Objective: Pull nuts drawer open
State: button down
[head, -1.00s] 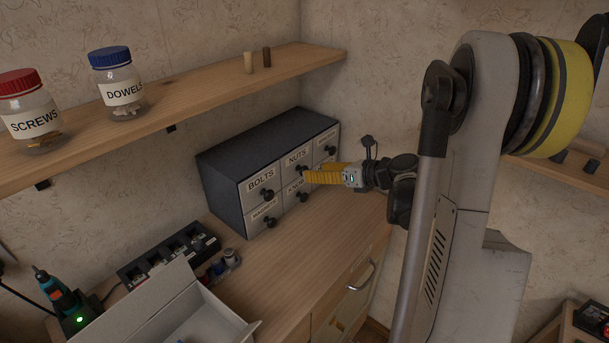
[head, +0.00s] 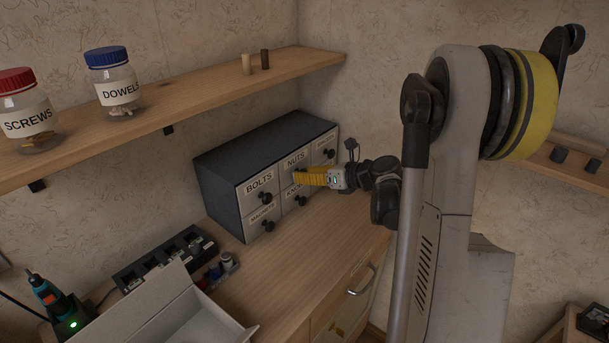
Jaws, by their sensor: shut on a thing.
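The dark drawer cabinet (head: 240,155) stands on the wooden workbench against the wall. Its nuts drawer (head: 290,163), labelled NUTS, is in the upper row, middle column, and its front looks flush with its neighbours. My gripper (head: 298,177) has its yellow fingers at the front of that drawer, where its knob is. The fingers look closed together on the knob, which they hide. The bolts drawer (head: 257,187) is to the left, its black knob bare. Further drawers lie below and to the right.
A wooden shelf (head: 190,95) runs above the cabinet, bearing a screws jar (head: 30,110) and a dowels jar (head: 113,85). An open white box (head: 160,305) and a charger rack (head: 165,258) stand at front left. The bench top before the cabinet is clear.

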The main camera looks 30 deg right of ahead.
jog(key=shift+s, duration=0.1)
jog(key=s+d, duration=0.3)
jog(key=s, duration=0.6)
jog(key=shift+s+d+b, duration=0.2)
jog(key=shift+b, duration=0.2)
jog(key=c, duration=1.1)
grip_release()
jog(key=shift+o, duration=0.2)
jog(key=v, duration=1.2)
